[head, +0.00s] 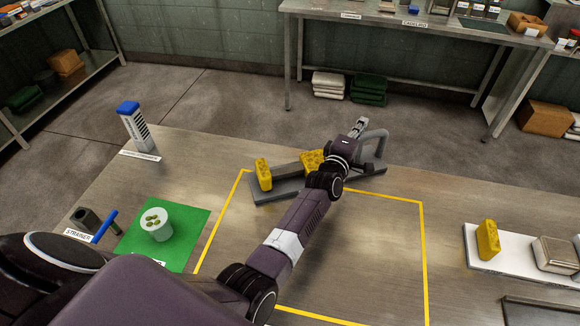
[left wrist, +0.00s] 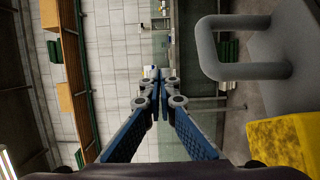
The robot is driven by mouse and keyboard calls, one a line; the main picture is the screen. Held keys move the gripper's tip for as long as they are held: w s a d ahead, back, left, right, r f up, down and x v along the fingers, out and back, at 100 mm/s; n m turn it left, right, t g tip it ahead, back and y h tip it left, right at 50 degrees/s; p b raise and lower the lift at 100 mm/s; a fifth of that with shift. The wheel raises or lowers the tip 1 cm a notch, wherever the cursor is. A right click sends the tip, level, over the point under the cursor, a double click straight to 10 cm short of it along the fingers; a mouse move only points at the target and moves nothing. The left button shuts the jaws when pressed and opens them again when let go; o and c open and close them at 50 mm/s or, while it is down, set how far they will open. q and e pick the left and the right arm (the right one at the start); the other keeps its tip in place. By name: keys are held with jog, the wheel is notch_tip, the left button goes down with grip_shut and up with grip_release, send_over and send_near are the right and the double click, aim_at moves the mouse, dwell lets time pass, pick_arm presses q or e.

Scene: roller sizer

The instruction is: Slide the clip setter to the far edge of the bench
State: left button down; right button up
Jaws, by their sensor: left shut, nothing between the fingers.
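A grey flat device with a raised grey loop handle (head: 380,142) lies at the far edge of the bench, across the yellow taped outline; I take it for the clip setter, though I cannot read a label on it. One yellow block (head: 263,174) stands on its left end and another yellow block (head: 311,160) is near its middle. My left arm crosses over it and hides part of it. My left gripper (head: 361,124) is shut and empty, just left of the handle. In the left wrist view the shut fingertips (left wrist: 157,82) are apart from the handle (left wrist: 240,70). My right gripper is not in view.
A blue-topped holder (head: 136,128) is at the back left corner. A white board (head: 495,256) with a yellow block (head: 487,240) lies at right. The taped area is mostly clear.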

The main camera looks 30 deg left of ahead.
pick_arm(q)
jog(key=s+a+p, duration=0.4)
jog(key=s+a, duration=0.2)
jog(key=p, duration=0.3)
send_over(306, 174)
jog(key=s+a, duration=0.2)
jog(key=a, duration=0.2)
notch_tip(306, 174, down, 14)
jog(key=b, duration=1.3)
jog(key=shift+d+r, duration=0.1)
jog(key=shift+w+f+b, duration=0.1)
jog(key=shift+f+b, duration=0.55)
jog(key=shift+f, duration=0.05)
jog(key=shift+w+d+r, duration=0.15)
jog(key=shift+w+d, duration=0.15)
jog(key=shift+d, duration=0.05)
jog(key=w+d+b, duration=0.1)
jog(key=w+d, duration=0.2)
jog(key=shift+d, duration=0.1)
